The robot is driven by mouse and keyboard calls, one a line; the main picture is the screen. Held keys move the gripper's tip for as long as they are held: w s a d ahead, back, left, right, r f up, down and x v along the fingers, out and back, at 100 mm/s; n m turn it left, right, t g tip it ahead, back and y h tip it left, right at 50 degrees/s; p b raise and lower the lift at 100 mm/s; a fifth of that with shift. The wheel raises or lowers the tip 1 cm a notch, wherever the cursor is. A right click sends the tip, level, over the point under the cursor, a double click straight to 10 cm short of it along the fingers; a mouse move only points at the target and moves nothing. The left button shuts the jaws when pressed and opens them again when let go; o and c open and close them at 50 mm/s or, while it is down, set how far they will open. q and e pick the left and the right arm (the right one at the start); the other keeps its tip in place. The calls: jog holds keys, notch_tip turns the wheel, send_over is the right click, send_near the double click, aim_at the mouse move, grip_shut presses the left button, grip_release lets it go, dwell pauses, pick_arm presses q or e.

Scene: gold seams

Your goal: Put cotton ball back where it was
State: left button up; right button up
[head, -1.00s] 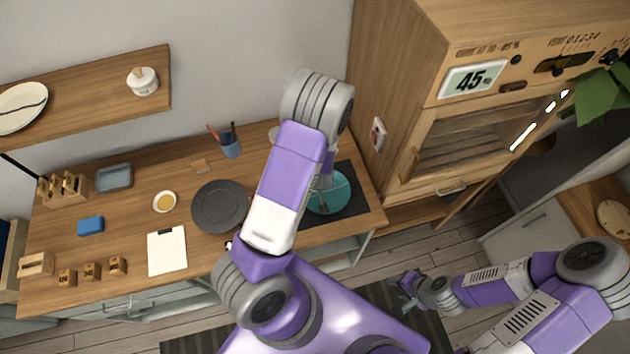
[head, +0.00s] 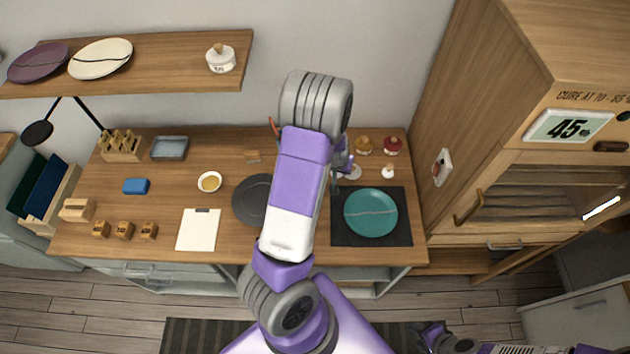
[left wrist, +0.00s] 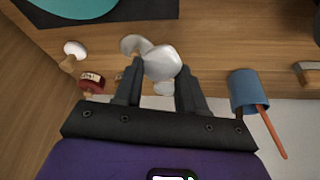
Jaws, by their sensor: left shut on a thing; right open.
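The cotton ball (left wrist: 162,62) is a white, rounded lump between the fingertips of my left gripper (left wrist: 160,68) in the left wrist view. My left gripper is shut on it. In the head view my left gripper (head: 342,162) is over the back of the counter, partly hidden by my own arm; the ball cannot be made out there. A small pale dish (head: 353,172) lies by the gripper; it also shows beside the ball in the left wrist view (left wrist: 132,45). Whether the ball touches it is unclear. My right gripper (head: 432,336) is open and empty, low at the bottom edge.
A cracked teal plate (head: 371,213) lies on a dark mat (head: 405,238). A small white-topped item (head: 388,171), a red-lidded jar (head: 392,145) and an amber jar (head: 364,144) stand near the dish. A blue cup (left wrist: 246,90) stands on the gripper's other side. A wooden cabinet (head: 480,120) rises right.

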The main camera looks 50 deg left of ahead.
pick_arm(q)
jog(key=s+a+r+b, duration=0.2)
jog(key=a, duration=0.6)
jog(key=f, duration=0.2)
jog(key=f+b, duration=0.2)
jog(key=f, duration=0.1)
jog(key=shift+s+a+f, duration=0.2)
jog(key=shift+s+f, duration=0.15)
jog(key=shift+f+b, duration=0.5)
jog(key=shift+f, duration=1.65)
jog(key=shift+m, duration=0.3)
jog(key=shift+d, duration=0.1)
jog(key=shift+f, duration=0.15)
jog(key=o, duration=0.9)
jog(key=shift+o, duration=0.2)
